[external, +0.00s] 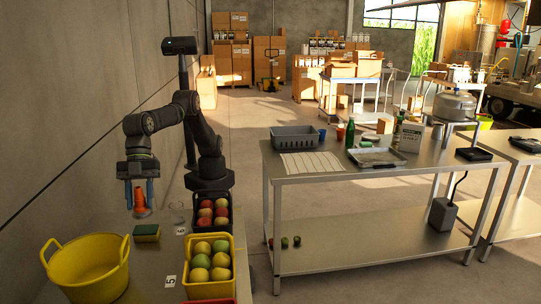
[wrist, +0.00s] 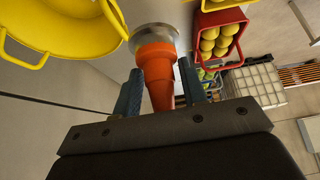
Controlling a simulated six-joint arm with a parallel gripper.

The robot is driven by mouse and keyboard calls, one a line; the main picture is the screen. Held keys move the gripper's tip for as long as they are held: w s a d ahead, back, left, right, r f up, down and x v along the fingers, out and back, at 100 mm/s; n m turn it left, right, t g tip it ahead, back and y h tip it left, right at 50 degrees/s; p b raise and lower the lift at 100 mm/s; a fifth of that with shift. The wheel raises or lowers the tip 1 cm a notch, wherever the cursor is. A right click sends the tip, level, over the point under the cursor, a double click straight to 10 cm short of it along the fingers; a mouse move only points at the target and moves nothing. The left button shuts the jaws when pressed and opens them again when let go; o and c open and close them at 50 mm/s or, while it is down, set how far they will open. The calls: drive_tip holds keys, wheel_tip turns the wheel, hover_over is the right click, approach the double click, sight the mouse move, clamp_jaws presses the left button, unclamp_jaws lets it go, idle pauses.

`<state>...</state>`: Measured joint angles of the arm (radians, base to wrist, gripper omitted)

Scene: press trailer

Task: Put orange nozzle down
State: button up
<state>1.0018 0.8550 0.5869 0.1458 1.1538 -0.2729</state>
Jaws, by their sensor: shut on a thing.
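The orange nozzle (external: 140,197) is held between the blue fingers of my gripper (external: 139,194) in the external view. It points down, with a pale round flange at its lower end. In the wrist view the orange nozzle (wrist: 157,77) sits between the two fingers of my gripper (wrist: 158,88), its wide end with a metallic ring (wrist: 155,31) away from the palm. The ring is close to the table top (external: 150,232); I cannot tell whether it touches.
A yellow tub (external: 88,268) stands front left, with a green and yellow sponge (external: 146,233) beside it. A yellow crate of apples (external: 208,262) and a dark crate of apples (external: 214,213) stand to the right. A clear glass (external: 178,212) and number cards are close by.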

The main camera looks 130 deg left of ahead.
drive_tip(key=s+a+f, duration=0.1)
drive_tip(key=s+a, duration=0.2)
drive_tip(key=s, duration=0.3)
drive_tip(key=s+a+n, duration=0.1)
drive_tip(key=s+a, duration=0.2)
drive_tip(key=s, duration=0.3)
drive_tip(key=s+a+f, duration=0.1)
drive_tip(key=s+a, duration=0.2)
drive_tip(key=s, duration=0.2)
wheel_tip(320, 180, down, 10)
drive_tip(key=f, duration=0.1)
drive_tip(key=shift+t, duration=0.3)
drive_tip(key=w+f, duration=0.2)
drive_tip(key=w, duration=0.1)
drive_tip(key=w+f, duration=0.2)
drive_tip(key=w, duration=0.2)
drive_tip(key=w+f, duration=0.2)
drive_tip(key=w, duration=0.2)
drive_tip(key=shift+w+a+f, duration=0.15)
drive_tip(key=shift+w, duration=0.05)
drive_tip(key=shift+f, duration=2.05)
drive_tip(key=o, duration=1)
drive_tip(key=shift+f, duration=0.15)
drive_tip(key=shift+o, duration=0.2)
